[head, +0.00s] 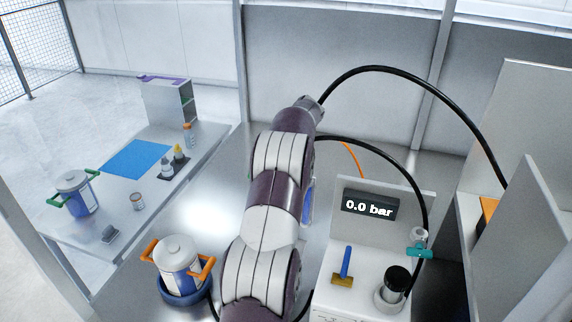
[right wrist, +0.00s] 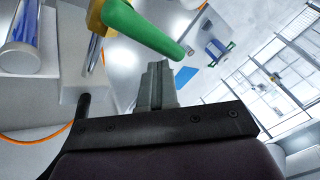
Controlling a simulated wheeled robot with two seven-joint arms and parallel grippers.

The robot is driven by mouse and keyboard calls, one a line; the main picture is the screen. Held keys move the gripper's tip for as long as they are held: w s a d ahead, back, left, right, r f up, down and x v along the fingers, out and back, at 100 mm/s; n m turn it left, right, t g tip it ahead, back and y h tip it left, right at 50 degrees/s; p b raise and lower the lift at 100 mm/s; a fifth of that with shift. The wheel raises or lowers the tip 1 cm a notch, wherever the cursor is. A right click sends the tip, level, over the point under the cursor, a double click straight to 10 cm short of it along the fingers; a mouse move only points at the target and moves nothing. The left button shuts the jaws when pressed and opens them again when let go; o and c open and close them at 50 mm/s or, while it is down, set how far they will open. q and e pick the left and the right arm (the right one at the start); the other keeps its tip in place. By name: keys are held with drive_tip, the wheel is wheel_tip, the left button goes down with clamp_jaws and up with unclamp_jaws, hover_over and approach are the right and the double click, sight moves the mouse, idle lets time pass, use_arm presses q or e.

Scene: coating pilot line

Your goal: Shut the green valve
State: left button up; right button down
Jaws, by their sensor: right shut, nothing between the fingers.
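The green valve shows close up in the right wrist view, with a thick green lever (right wrist: 143,27) on a yellow-brass body (right wrist: 96,14) at the top left. A bright metal stem or pipe runs down from the body, and the lever slants away from it to the lower right. My right gripper (right wrist: 156,72) is shut and empty. Its fingertips are just below the lever near its free end; I cannot tell whether they touch it. In the head view my arm fills the middle, and the green valve and the gripper do not show. My left gripper is not in view.
A panel reads 0.0 bar (head: 369,206). Near it are a blue-handled brass valve (head: 344,265), a teal valve (head: 419,251) and a black-topped jar (head: 396,284). A white pot with orange handles (head: 178,262) stands left of my arm. Black hoses arch behind.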

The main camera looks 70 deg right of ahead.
drive_tip(key=shift+f, duration=0.1)
drive_tip(key=shift+w+a, duration=0.1)
drive_tip(key=shift+a, duration=0.15)
idle(0.5)
